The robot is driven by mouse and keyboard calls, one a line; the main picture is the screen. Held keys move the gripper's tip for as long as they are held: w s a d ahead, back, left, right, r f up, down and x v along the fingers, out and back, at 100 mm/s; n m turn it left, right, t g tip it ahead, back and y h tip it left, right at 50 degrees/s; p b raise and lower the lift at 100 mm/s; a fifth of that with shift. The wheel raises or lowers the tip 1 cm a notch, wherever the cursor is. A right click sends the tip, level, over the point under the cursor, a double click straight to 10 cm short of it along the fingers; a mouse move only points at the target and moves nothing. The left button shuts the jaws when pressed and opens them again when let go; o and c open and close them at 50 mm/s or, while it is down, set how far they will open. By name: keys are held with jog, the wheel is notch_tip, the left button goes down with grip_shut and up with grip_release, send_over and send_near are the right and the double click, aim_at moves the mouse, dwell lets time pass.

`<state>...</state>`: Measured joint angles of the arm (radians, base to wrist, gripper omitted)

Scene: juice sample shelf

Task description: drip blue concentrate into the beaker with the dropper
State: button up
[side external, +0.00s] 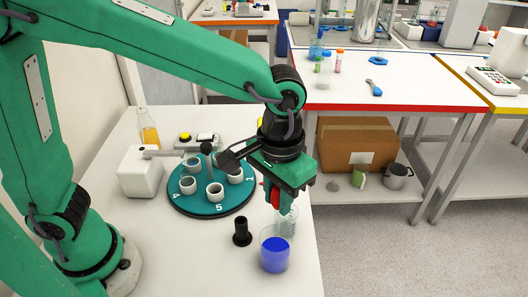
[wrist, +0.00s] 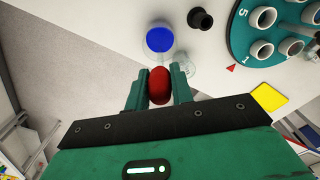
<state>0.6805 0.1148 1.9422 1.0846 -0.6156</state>
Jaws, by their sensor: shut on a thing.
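My gripper (side external: 276,197) is shut on the red bulb of the dropper (wrist: 159,86), one finger on each side of it. In the side external view the bulb points up between the fingers, and the dropper's lower tube is hard to make out. A clear glass vessel with blue liquid (side external: 275,256) stands near the table's front right; it also shows in the wrist view (wrist: 160,40), just beyond the fingertips. A second clear, seemingly empty glass vessel (side external: 289,220) stands behind it, close under my gripper. I cannot tell whether the dropper's tip is inside either vessel.
A black holder (side external: 242,232) stands left of the glassware. A teal numbered turntable (side external: 213,208) with several white cups lies behind it. A white box-shaped device (side external: 140,172) and an orange-filled bottle (side external: 149,130) stand at left. The table's right edge is close to the glassware.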

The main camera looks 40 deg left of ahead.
aim_at(276, 235)
jog(key=shift+f, duration=4.4)
jog(key=shift+c, duration=0.2)
grip_shut()
grip_release()
jog(key=shift+r, duration=0.1)
